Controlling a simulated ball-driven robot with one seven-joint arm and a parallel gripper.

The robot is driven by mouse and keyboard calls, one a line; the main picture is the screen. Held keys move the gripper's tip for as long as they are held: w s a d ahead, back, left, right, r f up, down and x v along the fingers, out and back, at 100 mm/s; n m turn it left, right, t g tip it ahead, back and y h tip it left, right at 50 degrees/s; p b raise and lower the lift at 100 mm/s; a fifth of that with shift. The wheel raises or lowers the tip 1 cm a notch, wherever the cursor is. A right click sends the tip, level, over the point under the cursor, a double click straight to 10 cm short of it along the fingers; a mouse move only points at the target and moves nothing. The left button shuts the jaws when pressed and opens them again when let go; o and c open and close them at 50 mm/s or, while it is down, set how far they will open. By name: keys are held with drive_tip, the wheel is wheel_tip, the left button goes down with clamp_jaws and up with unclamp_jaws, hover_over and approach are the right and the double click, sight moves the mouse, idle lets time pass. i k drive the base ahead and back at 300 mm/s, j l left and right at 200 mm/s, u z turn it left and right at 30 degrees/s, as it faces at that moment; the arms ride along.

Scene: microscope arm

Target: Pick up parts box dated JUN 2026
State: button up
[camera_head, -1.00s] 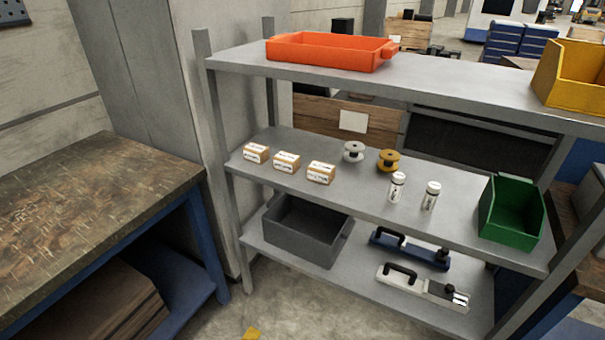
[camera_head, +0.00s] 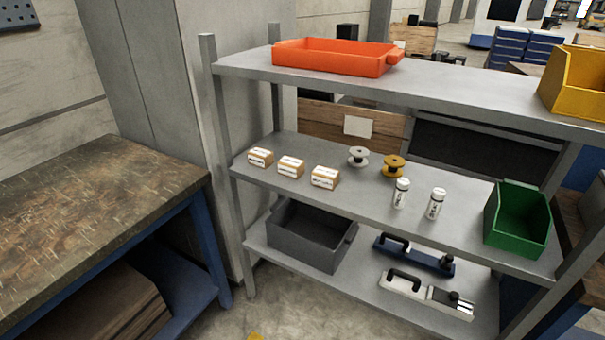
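Three small cardboard parts boxes with white labels stand in a row on the left half of the middle shelf. They are the left box (camera_head: 260,157), the middle box (camera_head: 291,167) and the right box (camera_head: 325,178). The print on their labels is too small to read, so I cannot tell which one is dated JUN 2026. The boxes stand apart from each other on the bare grey shelf (camera_head: 370,205). My gripper is not in view.
Right of the boxes stand a white spool (camera_head: 358,157), a yellow spool (camera_head: 393,167), two white-capped bottles (camera_head: 401,193) (camera_head: 436,204) and a green bin (camera_head: 518,220). The top shelf holds an orange tray (camera_head: 335,57). A workbench (camera_head: 90,215) stands at left.

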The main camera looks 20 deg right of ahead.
sight(290, 168)
drive_tip(key=i+j+z, duration=0.3)
drive_tip(key=i+j, duration=0.65)
drive_tip(key=i, duration=0.15)
